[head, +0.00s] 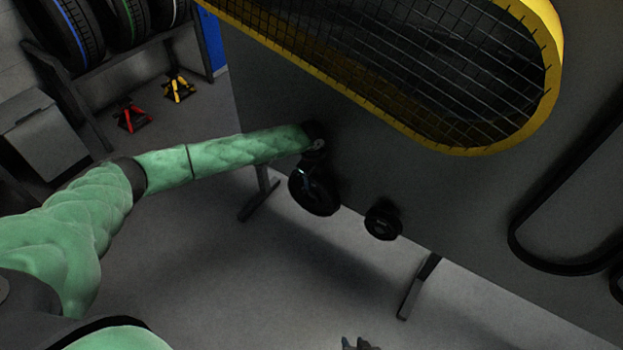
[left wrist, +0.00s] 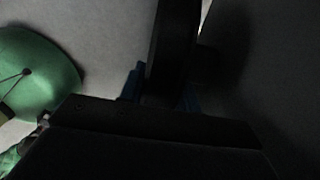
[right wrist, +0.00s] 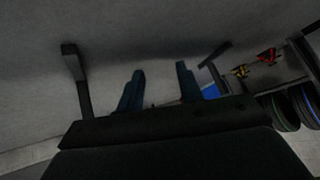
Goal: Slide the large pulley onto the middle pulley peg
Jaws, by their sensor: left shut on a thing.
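The large black pulley (head: 315,192) is at the grey panel, below the yellow guard. My left gripper (head: 317,150) is shut on its upper edge. In the left wrist view the pulley (left wrist: 172,45) stands edge-on between the blue fingertips (left wrist: 162,88), with its face roughly along the panel. A dark stub (left wrist: 208,65) shows between pulley and panel; I cannot tell whether it is the middle peg, or whether the pulley is seated on it. My right gripper (right wrist: 160,88) is open and empty, low at the head view's bottom edge (head: 360,344).
A smaller black pulley (head: 383,222) sits on the panel (head: 400,180) to the right. A yellow-rimmed mesh guard (head: 480,148) overhangs above. A black belt loop (head: 515,235) is at far right. Panel legs (head: 418,288) stand below; the floor in front is clear.

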